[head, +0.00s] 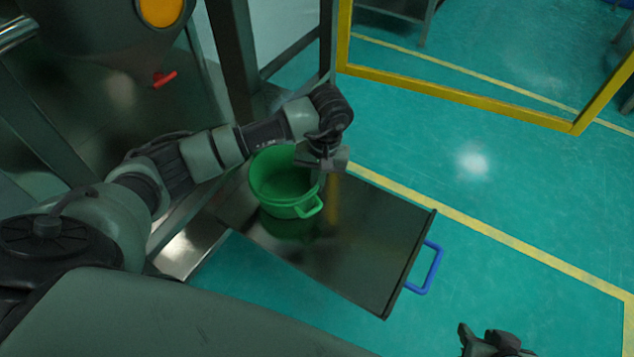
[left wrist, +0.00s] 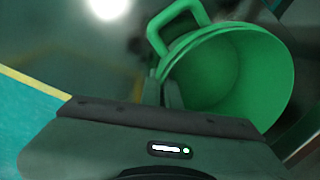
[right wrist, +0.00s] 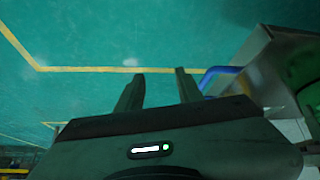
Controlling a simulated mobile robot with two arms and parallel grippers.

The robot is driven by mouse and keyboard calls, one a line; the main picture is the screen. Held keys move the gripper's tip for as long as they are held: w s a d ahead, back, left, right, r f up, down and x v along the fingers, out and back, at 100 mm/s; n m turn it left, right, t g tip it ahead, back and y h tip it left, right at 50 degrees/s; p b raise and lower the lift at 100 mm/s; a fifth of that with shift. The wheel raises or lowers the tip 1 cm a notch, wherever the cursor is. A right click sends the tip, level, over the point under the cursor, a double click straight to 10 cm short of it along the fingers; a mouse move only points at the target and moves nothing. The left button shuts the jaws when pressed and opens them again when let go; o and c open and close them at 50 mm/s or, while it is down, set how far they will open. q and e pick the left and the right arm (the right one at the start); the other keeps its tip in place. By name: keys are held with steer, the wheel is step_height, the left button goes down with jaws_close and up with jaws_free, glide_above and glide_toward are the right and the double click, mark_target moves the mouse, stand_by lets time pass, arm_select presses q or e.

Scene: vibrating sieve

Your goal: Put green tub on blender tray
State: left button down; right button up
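The green tub (head: 277,183) is upright over the left part of the dark blender tray (head: 360,240), its handle facing the lower right. Its reflection shows just below it; I cannot tell whether its base touches the tray. My left gripper (head: 324,166) is at the tub's right rim. In the left wrist view its fingers (left wrist: 162,92) are close together at the rim of the tub (left wrist: 235,75), beside the handle, and look shut on it. My right gripper (head: 490,343) is low at the right, away from the tray; its fingers (right wrist: 157,88) are apart and empty.
A blue handle (head: 428,268) sticks out from the tray's right end. A grey metal machine frame (head: 232,55) stands behind and left. A yellow frame (head: 460,93) stands at the back right. Green floor with yellow lines is clear to the right.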

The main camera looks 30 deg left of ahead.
steer(key=shift+w+r, duration=0.1)
steer(key=shift+w, duration=0.05)
arm_select(q)
steer(key=shift+f, duration=0.15)
arm_select(e)
steer(key=shift+w+a+r+t, duration=0.1)
steer(key=shift+w+r+t, duration=0.05)
steer(key=shift+w+t, duration=0.15)
arm_select(q)
steer(key=c, duration=1.7)
jaws_free()
